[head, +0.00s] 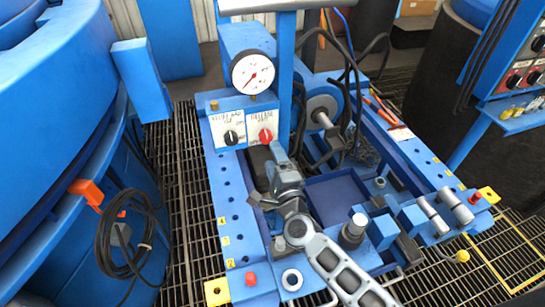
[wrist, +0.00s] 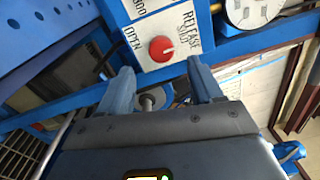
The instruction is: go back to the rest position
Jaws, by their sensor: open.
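My gripper (wrist: 158,72) is open and empty. In the wrist view its two blue-grey fingers stand apart, below the red knob (wrist: 161,48) on a white labelled plate. The knob is in line with the gap between the fingers, with no contact visible. In the head view my gripper (head: 271,152) is at the end of my bent arm, just below the red knob (head: 265,135) on the blue control box. The fingertips are small there and partly hidden.
A black knob (head: 231,138) sits left of the red one, under a round gauge (head: 253,72). Below is a blue bench frame with posts and cylinders, including a dark one (head: 353,231). A large blue vessel (head: 50,110) stands at left. Cables hang behind. Grating (head: 188,190) covers the floor.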

